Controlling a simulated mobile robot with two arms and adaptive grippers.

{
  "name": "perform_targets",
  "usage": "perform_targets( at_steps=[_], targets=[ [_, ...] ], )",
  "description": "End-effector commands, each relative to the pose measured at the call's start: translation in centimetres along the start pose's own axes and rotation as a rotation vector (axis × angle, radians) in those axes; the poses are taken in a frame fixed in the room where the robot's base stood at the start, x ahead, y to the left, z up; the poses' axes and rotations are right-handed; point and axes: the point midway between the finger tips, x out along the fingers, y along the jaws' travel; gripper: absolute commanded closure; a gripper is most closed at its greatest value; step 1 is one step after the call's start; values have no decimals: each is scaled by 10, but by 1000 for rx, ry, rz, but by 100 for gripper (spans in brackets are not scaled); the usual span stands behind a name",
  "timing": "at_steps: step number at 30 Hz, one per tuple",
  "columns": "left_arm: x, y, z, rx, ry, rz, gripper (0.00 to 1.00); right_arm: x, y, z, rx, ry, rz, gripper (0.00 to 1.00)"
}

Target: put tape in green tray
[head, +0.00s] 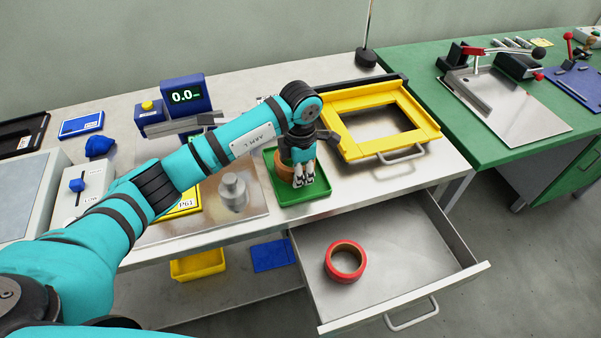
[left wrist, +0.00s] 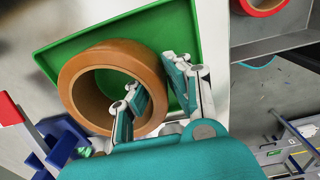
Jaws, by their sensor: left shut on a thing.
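A brown tape roll (head: 284,166) is at the green tray (head: 312,193), partly hidden behind my left gripper (head: 303,181). In the left wrist view the brown tape (left wrist: 72,78) is a wide ring over the green tray (left wrist: 212,35). My left gripper (left wrist: 158,92) is shut on the ring's wall, one finger inside the hole and one outside. I cannot tell whether the tape touches the tray floor. A red tape roll (head: 328,262) lies in the open drawer. My right gripper is not in view.
A yellow frame (head: 431,128) stands right of the tray. A metal weight (head: 233,190) on a plate is to its left. The open drawer (head: 420,262) juts out below the bench front. A blue scale display (head: 186,96) stands behind my arm.

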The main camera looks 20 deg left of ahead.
Motion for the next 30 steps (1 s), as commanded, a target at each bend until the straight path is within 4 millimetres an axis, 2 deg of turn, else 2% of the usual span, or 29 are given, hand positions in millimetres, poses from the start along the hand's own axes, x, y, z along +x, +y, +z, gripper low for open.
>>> perform_targets(
  at_steps=[2, 11, 12, 17, 25, 30],
  targets=[
    [6, -1, 0, -1, 0, -2, 100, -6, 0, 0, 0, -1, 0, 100],
    [11, 0, 0, -1, -2, 2, 100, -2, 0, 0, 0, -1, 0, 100],
    [12, 0, 0, -1, -1, 1, 85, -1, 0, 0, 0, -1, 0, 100],
    [11, 0, 0, -1, -1, 1, 64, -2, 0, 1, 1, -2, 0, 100],
    [10, 0, 0, -1, -1, 1, 63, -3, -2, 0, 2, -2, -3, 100],
    [-2, 1, 1, 0, -3, 4, 63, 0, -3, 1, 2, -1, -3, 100]
  ],
)
